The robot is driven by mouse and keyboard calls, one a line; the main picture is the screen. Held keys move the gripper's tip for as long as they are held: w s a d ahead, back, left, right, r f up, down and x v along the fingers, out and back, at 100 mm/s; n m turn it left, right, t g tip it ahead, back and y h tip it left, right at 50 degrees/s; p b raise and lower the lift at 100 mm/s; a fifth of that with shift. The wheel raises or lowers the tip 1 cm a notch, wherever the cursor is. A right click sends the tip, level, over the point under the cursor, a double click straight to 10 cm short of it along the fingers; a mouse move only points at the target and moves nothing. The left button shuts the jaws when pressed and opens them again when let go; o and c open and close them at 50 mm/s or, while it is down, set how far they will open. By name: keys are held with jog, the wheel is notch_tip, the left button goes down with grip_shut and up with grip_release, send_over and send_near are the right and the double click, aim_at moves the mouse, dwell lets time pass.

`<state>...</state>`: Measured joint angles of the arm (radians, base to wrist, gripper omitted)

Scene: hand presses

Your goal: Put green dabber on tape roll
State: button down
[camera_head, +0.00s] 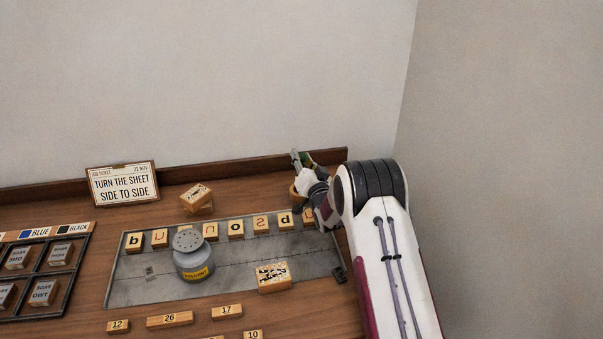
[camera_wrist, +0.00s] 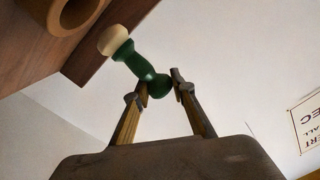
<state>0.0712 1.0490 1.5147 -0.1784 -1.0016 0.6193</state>
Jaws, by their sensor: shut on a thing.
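The green dabber (camera_wrist: 132,60) has a turned green handle and a round cream end (camera_wrist: 112,40). My gripper (camera_wrist: 161,84) is shut on the rounded end of its handle in the wrist view. The dabber slants there, its cream end towards the upper left. The tan tape roll (camera_wrist: 56,20) is cut off at the upper left corner, apart from the dabber. In the head view, my gripper (camera_head: 302,161) is at the back right of the table, with a bit of the green dabber (camera_head: 308,159) showing. The tape roll (camera_head: 294,193) is just below it, mostly hidden by my gripper.
A grey metal tray (camera_head: 135,290) holds a row of letter blocks and a grey shaker (camera_head: 193,255). A raised ledge (camera_head: 230,168) runs along the back, and a wall stands at the right.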

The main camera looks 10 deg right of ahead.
jog(key=shift+f, duration=0.65)
jog(key=shift+f, duration=0.1)
jog(key=shift+f, duration=1.8)
jog(key=shift+f, duration=0.15)
jog(key=c, duration=1.7)
grip_release()
jog(key=shift+s+d, duration=0.15)
jog(key=shift+s, duration=1.85)
jog(key=shift+s+d, duration=0.15)
jog(key=shift+s, duration=1.85)
jog(key=shift+s+d, duration=0.15)
jog(key=shift+s, duration=1.85)
